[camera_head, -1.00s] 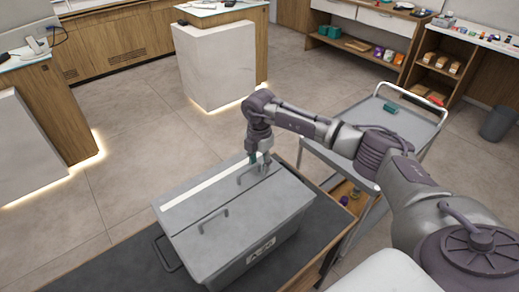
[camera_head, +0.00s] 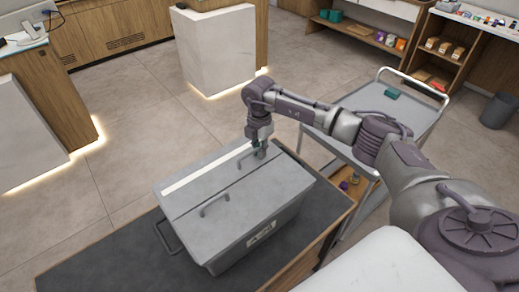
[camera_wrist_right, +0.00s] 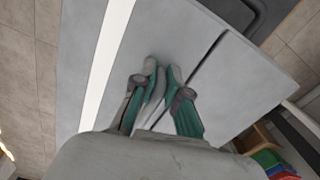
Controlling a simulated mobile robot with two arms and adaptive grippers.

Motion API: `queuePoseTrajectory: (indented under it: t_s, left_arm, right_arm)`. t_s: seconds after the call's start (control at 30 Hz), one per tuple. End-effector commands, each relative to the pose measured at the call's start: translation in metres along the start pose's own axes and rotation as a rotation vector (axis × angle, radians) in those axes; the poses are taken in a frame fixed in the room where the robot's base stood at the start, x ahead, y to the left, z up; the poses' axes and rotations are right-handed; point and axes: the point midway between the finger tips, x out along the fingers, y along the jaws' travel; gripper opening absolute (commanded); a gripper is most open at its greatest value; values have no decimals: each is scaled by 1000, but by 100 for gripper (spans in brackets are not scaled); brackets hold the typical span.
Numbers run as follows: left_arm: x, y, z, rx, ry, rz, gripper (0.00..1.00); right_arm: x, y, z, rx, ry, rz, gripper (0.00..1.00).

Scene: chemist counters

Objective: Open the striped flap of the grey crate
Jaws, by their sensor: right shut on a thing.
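The grey crate (camera_head: 262,243) stands on a dark mat, with a lid in two flaps. The striped flap (camera_head: 190,184) is the far one, with a white stripe along its outer edge; it looks shut, level with the plain flap (camera_head: 251,206). My right gripper (camera_head: 260,154) is over the far right part of the striped flap, shut on its handle (camera_head: 241,160), which it partly hides. In the right wrist view, the green-padded fingers (camera_wrist_right: 161,70) are close together over the flap, between the white stripe and the dark seam. My left gripper is out of view.
The plain flap has its own handle (camera_head: 214,202). The dark mat (camera_head: 110,262) lies on a wooden-edged table. A grey trolley (camera_head: 372,102) with a small teal item (camera_head: 392,94) stands behind my right arm. Floor is clear beyond the crate.

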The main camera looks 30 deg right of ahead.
Motion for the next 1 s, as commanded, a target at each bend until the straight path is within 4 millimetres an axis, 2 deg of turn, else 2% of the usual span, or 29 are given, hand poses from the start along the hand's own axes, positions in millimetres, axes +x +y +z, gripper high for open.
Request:
queuePoseTrajectory:
  t_s: [0.23,0.67,1.0]
  left_arm:
    - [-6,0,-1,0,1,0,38]
    - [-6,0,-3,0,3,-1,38]
    - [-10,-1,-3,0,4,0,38]
  right_arm:
    - [-17,8,2,-1,-1,11,0]
    - [-20,11,3,-1,-3,14,0]
    - [-37,21,5,-1,-3,14,0]
